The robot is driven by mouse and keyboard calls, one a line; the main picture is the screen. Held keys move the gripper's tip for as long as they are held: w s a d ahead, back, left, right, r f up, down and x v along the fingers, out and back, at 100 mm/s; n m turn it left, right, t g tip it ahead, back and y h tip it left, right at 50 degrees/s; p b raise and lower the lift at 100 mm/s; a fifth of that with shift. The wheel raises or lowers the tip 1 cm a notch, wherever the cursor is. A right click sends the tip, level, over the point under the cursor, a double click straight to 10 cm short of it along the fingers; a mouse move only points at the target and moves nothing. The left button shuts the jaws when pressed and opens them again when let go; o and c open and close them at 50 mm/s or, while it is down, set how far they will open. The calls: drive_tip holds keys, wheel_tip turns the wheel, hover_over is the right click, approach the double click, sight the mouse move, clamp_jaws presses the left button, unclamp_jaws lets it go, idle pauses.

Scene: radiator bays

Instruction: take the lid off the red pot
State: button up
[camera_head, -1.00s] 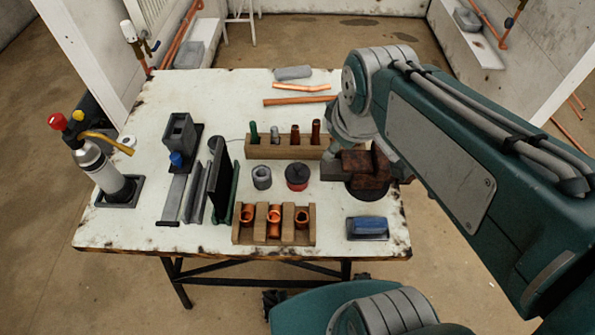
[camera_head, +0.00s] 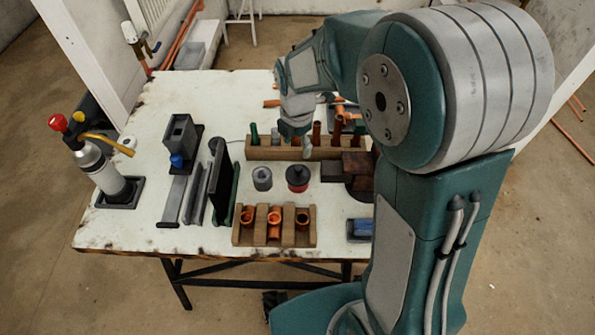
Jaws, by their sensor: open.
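The red pot (camera_head: 297,187) stands upright on the worktable, right of a small grey cup. Its dark lid (camera_head: 297,172) sits on top of it. My gripper (camera_head: 294,142) hangs from the arm above and behind the pot, in front of the wooden rack in the picture. It is open, and I see nothing held. Its fingers are small and partly merge with the rack, so their exact height is hard to tell.
Behind the pot is a wooden rack (camera_head: 262,154) of upright tubes. In front is a wooden holder (camera_head: 240,238) with copper fittings. The grey cup (camera_head: 262,179) is close left. Dark blocks (camera_head: 332,172) stand right. A gas torch (camera_head: 97,165) stands far left.

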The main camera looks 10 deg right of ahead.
sight(298, 167)
wheel_tip(298, 167, down, 3)
drive_tip(key=shift+f, duration=0.1)
drive_tip(key=f, duration=0.2)
drive_tip(key=s+f, duration=0.1)
drive_tip(key=f, duration=0.2)
drive_tip(key=shift+c, duration=0.3)
drive_tip(key=c, duration=0.9)
